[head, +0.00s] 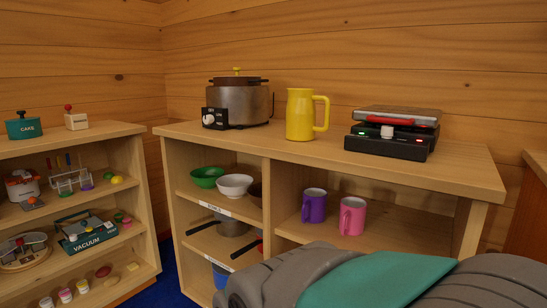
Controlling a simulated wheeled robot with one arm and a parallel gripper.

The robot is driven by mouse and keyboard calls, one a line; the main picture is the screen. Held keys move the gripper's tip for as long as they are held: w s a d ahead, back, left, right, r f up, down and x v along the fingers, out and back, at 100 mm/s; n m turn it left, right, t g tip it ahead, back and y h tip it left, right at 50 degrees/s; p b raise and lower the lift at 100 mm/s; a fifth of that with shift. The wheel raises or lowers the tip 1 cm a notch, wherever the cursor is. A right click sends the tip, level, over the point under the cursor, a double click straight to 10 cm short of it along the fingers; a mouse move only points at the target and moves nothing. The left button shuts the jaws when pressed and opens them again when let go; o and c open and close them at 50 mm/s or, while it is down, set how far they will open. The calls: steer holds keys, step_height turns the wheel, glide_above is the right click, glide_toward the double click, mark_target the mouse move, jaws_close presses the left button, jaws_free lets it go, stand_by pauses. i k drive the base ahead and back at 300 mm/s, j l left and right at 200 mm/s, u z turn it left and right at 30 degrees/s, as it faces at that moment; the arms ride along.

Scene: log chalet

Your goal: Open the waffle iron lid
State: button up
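The waffle iron (391,136) stands on the right part of the wooden shelf unit's top. It has a dark base with small red and green lights and a white knob or latch at the front. Its grey lid (398,113) lies over the base and looks closed. A red strip shows along the front, between lid and base. Part of my own arm, grey and teal, fills the bottom right of the head view. My gripper is not in view.
Purple (313,206) and pink (351,217) mugs sit on the shelf below. Another shelf unit (90,133) stands at left. The countertop's front right is clear.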

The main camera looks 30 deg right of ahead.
mark_target(423, 118)
steer(key=z, duration=1.65)
